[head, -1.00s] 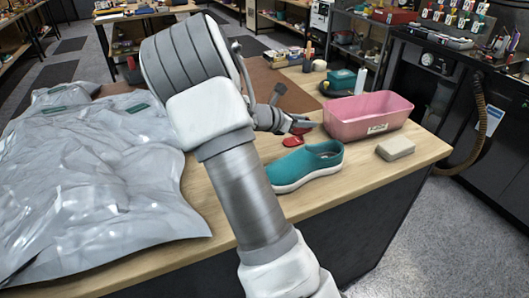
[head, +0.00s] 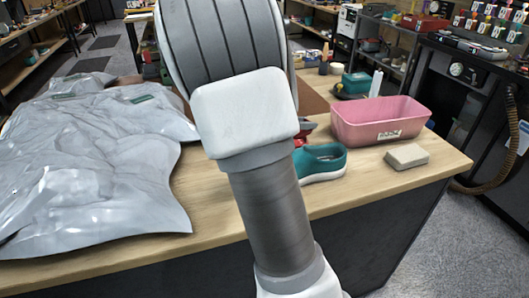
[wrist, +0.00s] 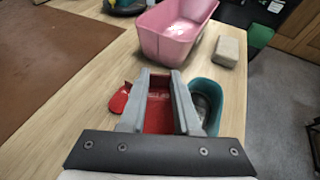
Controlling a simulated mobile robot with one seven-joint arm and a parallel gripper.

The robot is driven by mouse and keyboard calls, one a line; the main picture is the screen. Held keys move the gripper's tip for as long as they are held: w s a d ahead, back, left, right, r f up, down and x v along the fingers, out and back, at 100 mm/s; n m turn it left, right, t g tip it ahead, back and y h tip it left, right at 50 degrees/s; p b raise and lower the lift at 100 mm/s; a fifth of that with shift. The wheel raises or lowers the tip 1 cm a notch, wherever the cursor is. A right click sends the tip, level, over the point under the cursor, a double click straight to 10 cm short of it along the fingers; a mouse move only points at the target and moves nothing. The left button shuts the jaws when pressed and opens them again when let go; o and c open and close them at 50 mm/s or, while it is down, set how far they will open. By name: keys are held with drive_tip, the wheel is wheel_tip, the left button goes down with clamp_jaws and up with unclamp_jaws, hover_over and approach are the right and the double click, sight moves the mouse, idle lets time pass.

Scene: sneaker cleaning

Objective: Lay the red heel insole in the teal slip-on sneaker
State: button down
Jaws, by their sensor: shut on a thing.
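The teal slip-on sneaker (head: 322,160) stands on the bench, its left part hidden behind my arm in the head view. In the wrist view its open collar (wrist: 213,87) shows just right of my right finger. My gripper (wrist: 161,78) is shut on a red insole (wrist: 158,113), which lies between the two fingers, left of the sneaker opening. A second red piece (wrist: 117,101) lies on the bench left of the left finger. In the head view my gripper is almost wholly hidden by my arm, with a little red (head: 305,126) showing beside it.
A pink bin (head: 380,122) stands behind and right of the sneaker. A beige block (head: 407,156) lies near the bench's right edge. A crumpled grey sheet (head: 90,165) covers the left of the bench. A brown mat (wrist: 45,50) lies at the left in the wrist view.

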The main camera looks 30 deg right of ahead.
drive_tip(key=w+a+f, duration=0.1)
drive_tip(key=w+f, duration=0.1)
drive_tip(key=w, duration=0.1)
drive_tip(key=w+a+f, duration=0.2)
drive_tip(key=w, duration=0.2)
drive_tip(key=w+a+f+b, duration=0.1)
drive_tip(key=w+f, duration=0.2)
drive_tip(key=shift+w+a, duration=0.2)
drive_tip(key=shift+w, duration=0.1)
drive_tip(key=shift+f+b, duration=0.5)
drive_tip(key=shift+f, duration=1.5)
drive_tip(key=shift+f, duration=0.2)
drive_tip(key=c, duration=0.6)
unclamp_jaws()
drive_tip(key=shift+r, duration=0.15)
